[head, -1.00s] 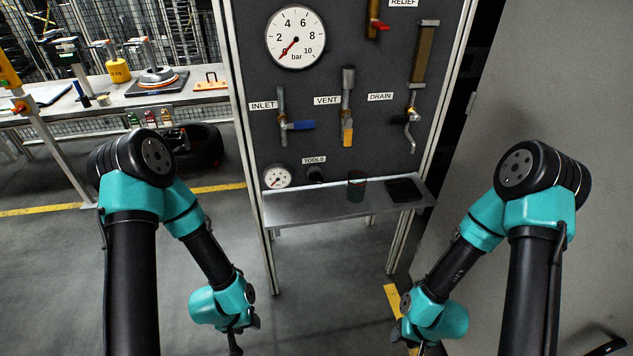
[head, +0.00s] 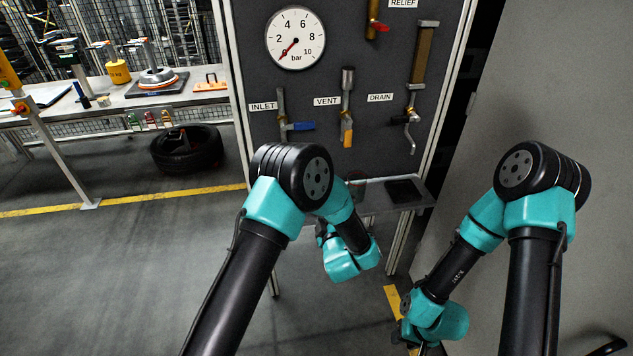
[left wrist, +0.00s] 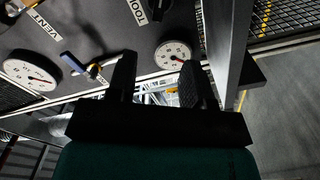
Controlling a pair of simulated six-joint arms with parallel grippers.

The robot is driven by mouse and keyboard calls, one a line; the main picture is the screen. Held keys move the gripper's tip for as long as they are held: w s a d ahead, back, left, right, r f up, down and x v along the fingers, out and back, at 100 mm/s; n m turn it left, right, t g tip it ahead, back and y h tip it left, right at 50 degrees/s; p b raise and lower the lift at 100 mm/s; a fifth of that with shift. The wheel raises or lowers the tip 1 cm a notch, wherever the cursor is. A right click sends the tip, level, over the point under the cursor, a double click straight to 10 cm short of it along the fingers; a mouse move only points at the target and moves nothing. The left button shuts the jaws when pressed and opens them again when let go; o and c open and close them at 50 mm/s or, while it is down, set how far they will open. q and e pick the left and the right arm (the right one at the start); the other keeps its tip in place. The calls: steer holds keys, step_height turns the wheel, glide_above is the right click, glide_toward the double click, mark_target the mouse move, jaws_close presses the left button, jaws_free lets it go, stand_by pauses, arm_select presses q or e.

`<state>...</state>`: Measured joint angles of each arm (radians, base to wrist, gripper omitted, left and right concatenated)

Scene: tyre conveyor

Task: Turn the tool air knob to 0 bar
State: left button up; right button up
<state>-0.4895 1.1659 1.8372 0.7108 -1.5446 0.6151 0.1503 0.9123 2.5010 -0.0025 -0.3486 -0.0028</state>
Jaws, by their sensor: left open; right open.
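In the left wrist view, the small white tools gauge (left wrist: 172,53) appears between the fingers of my left gripper (left wrist: 158,64), which is open and empty. Its red needle shows, but its numbers are too small to read. A dark round shape at the top edge, beside the tools label (left wrist: 138,10), looks like the black tool air knob (left wrist: 158,9). The knob lies away from the fingertips and is partly cut off. In the head view my left arm hides the knob, the small gauge and the left gripper. My right gripper (head: 425,348) is open at the bottom edge, away from the panel.
The panel carries a large bar gauge (head: 295,38) with its needle near 0, a blue inlet handle (head: 301,126), an orange vent handle (head: 347,134) and a drain crank (head: 411,134). A shelf (head: 376,206) juts out below, holding a cup (head: 357,186) and a black tray (head: 404,191).

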stand_by(0.3)
arm_select(q)
steer(key=x, duration=1.7)
steer(key=shift+w, duration=0.25)
steer(key=shift+c, duration=0.4)
jaws_close()
